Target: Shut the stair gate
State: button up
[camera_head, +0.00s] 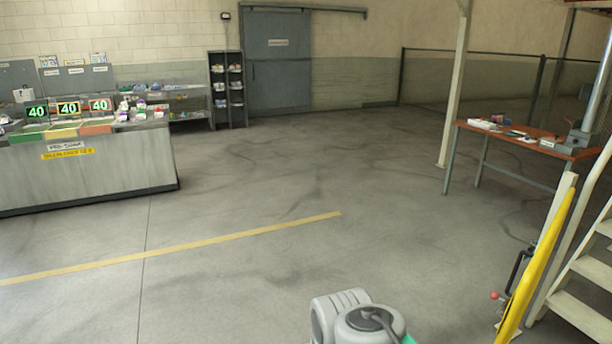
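The stair gate (541,262) looks to be the yellow panel at the lower right, seen almost edge-on and cut off by the bottom of the picture. It stands next to a pale post at the left side of the stairs (590,285). A black handle-like part with a red knob (494,295) shows just left of it. How far the gate stands open cannot be told for sure from this angle. Part of my arm shows at the bottom middle, well left of the gate. My gripper is out of view.
A workbench (520,139) with tools stands behind the gate, near a pale column (456,90). A grey counter (90,174) stands at the left, and a dark shelf rack (227,90) by the grey door (277,62). The middle floor, with a yellow line (190,245), is clear.

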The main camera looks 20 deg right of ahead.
aim_at(511, 316)
jog(key=z, duration=1.25)
jog(key=i, duration=1.3)
jog(key=z, duration=0.25)
jog(key=k, duration=0.1)
jog(key=u, duration=1.4)
